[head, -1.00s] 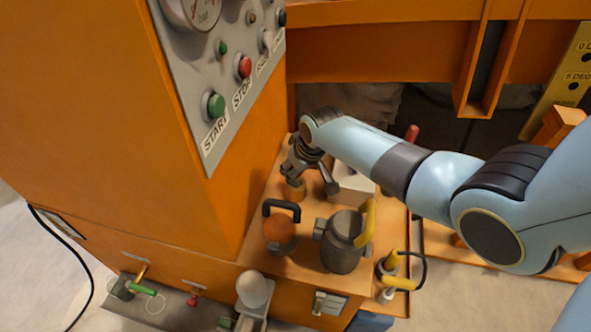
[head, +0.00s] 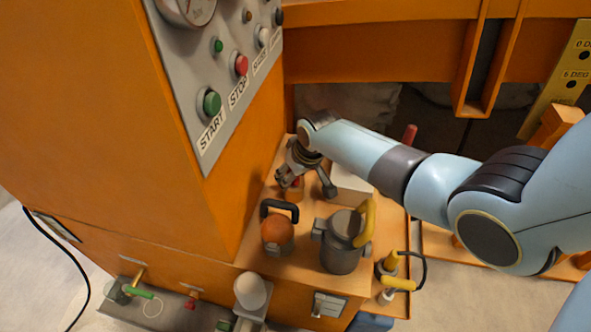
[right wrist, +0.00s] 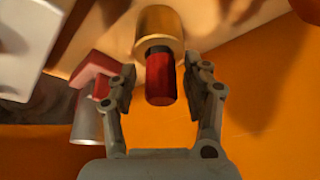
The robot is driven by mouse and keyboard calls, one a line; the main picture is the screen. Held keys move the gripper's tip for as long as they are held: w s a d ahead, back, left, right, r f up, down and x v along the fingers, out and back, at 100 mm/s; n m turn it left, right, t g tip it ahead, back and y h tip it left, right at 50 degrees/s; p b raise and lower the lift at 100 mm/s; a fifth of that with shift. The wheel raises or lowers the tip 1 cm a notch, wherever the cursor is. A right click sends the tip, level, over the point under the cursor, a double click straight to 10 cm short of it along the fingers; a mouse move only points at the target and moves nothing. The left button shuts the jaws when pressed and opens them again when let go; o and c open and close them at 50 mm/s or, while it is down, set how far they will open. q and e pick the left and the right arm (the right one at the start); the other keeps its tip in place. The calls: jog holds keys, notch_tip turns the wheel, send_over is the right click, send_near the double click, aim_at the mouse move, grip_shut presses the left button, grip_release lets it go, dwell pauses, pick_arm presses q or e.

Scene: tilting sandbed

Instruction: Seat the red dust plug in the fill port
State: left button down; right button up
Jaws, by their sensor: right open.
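The red dust plug (right wrist: 160,80) stands at the end of the brass fill port (right wrist: 160,28) in the right wrist view, its outer end sticking out. It appears to be in the port's mouth; I cannot tell how deep. My right gripper (right wrist: 152,82) is open, with one finger on each side of the plug and a visible gap on the right. In the head view my right gripper (head: 290,178) is just above the brass port (head: 295,194), with a bit of red (head: 297,183) showing beside the fingers. My left gripper is out of view.
A white box (head: 350,184) stands right of the port. An orange-bodied item with a black handle (head: 277,231) and a grey canister with a yellow handle (head: 342,245) stand in front. The orange cabinet (head: 120,130) rises close on the left.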

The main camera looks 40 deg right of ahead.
jog(key=v, duration=1.2)
dwell(0.3)
